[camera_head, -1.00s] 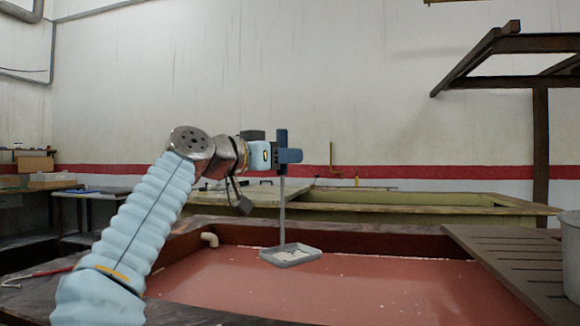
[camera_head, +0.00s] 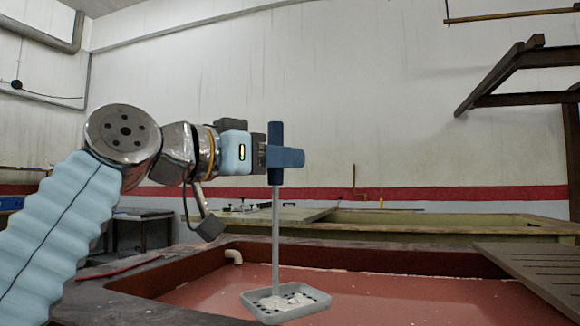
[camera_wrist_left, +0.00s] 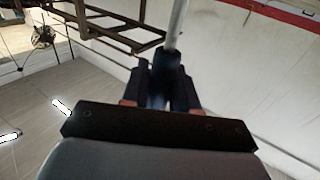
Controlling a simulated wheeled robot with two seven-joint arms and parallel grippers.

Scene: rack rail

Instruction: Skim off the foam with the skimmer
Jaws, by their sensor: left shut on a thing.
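The skimmer has a blue handle (camera_head: 275,133), a thin grey upright rod (camera_head: 276,235) and a shallow pale-grey pan (camera_head: 253,297) with dark holes. White lumps of foam (camera_head: 290,299) lie in the pan. My left gripper (camera_head: 272,157) is shut on the handle. In the left wrist view its dark fingers (camera_wrist_left: 158,88) close around the handle, and the rod (camera_wrist_left: 177,25) extends past them. The pan shows over the red-brown liquid (camera_head: 400,300) in the vat; whether it touches the liquid is unclear. Small whitish flecks line the liquid's far edge. My right gripper is out of view.
The vat's dark rim (camera_head: 380,256) runs behind the pan, with a pale pipe elbow (camera_head: 234,256) at its far left corner. A slatted wooden board (camera_head: 540,268) covers the right side. A greenish vat (camera_head: 440,222) stands behind. A wooden frame (camera_head: 535,72) is at upper right.

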